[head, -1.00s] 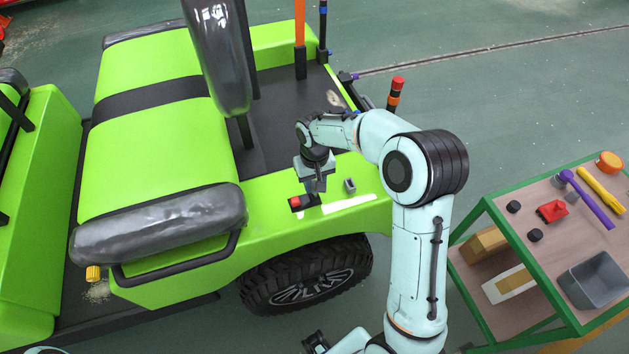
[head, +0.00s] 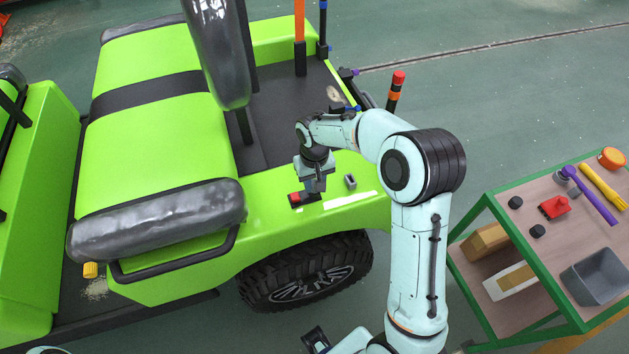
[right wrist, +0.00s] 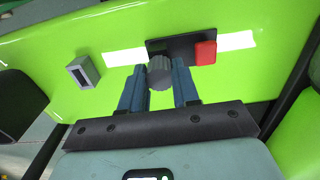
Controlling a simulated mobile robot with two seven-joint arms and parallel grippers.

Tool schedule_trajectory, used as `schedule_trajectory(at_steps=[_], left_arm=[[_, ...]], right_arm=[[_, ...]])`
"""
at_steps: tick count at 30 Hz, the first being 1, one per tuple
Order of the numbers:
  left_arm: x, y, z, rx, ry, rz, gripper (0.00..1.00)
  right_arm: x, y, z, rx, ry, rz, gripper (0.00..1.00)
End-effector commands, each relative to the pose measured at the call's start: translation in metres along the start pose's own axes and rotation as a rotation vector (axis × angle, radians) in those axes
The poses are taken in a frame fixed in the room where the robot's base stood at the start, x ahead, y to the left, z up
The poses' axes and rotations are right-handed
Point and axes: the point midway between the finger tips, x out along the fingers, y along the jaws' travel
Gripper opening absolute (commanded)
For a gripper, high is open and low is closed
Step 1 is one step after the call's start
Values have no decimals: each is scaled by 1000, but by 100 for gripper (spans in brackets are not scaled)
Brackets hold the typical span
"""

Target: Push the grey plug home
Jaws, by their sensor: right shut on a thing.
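The grey plug (right wrist: 160,72) is a short ribbed cylinder between the fingers of my right gripper (right wrist: 159,85), which is shut on it. The plug is at the black panel (right wrist: 178,48) on the green cart's side ledge. It overlaps the panel's lower edge in the right wrist view; how deep it sits cannot be told. A red block (right wrist: 205,53) is on the panel beside it. In the head view my right gripper (head: 315,188) points down at the panel (head: 312,197) and hides the plug.
A small grey hollow box (right wrist: 83,71) stands on the ledge near the panel, also in the head view (head: 350,181). A grey-padded seat bolster (head: 160,220) is to the left. A green-framed trolley (head: 470,217) with tools and a grey bin (head: 596,277) stands at right.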

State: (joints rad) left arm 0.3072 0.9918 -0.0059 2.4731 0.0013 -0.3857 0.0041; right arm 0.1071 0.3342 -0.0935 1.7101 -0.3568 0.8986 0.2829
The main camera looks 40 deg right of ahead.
Motion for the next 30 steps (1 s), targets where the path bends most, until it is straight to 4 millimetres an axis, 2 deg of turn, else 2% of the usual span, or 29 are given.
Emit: schedule_trajectory(at_steps=[1,3,14,17,30], left_arm=[[0,0,0,0,0,0,53],[0,0,0,0,0,0,53],[0,0,0,0,0,0,53],[-2,1,0,0,1,0,53],[-12,6,-4,2,7,2,53]], right_arm=[[2,0,1,0,-5,0,40],[2,0,1,0,-5,1,60],[-3,0,0,0,0,0,60],[-16,0,0,0,1,0,60],[-109,0,-1,0,1,-1,60]])
